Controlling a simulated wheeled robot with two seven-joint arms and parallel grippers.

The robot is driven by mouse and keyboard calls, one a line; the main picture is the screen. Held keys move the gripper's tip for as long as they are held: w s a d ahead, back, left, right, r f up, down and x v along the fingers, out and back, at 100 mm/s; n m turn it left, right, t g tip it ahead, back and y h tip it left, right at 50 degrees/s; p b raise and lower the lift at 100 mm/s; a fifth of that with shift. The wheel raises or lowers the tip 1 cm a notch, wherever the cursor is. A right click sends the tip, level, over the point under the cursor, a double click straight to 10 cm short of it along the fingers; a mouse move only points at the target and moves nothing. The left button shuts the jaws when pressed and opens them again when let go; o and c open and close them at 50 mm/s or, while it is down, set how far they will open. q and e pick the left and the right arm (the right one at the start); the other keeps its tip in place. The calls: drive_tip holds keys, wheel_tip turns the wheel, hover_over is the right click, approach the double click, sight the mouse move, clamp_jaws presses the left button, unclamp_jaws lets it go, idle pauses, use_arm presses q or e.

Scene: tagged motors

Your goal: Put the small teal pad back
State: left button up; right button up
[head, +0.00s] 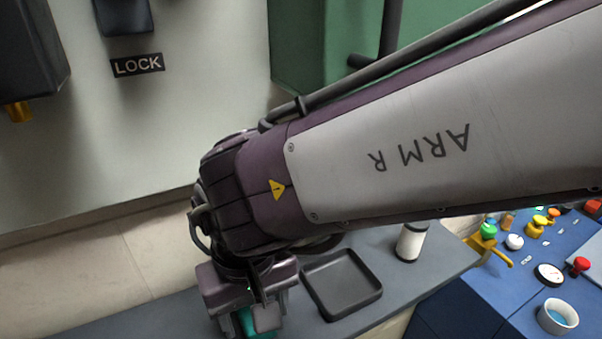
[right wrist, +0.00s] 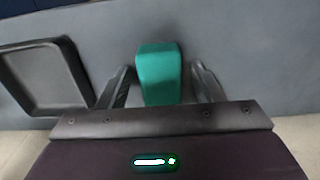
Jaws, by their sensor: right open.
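The small teal pad (right wrist: 158,75) is a teal block on the grey ledge. In the right wrist view it sits between the two fingers of my right gripper (right wrist: 160,88), with a gap on each side. In the head view only a bit of the teal pad (head: 243,322) shows at the bottom, partly hidden by my right gripper (head: 252,318). The right gripper is open around the pad. My left gripper is in neither view.
A dark shallow tray (head: 343,313) lies beside my right gripper on the grey ledge (head: 405,278); it also shows in the wrist view (right wrist: 76,75). A white cylinder with a dark top (head: 410,243) stands beyond. A blue panel (head: 510,300) with knobs is at right. A wall is behind.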

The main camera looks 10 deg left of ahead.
wheel_tip(320, 180, up, 12)
drive_tip(key=p, duration=0.7)
drive_tip(key=shift+r, duration=0.2)
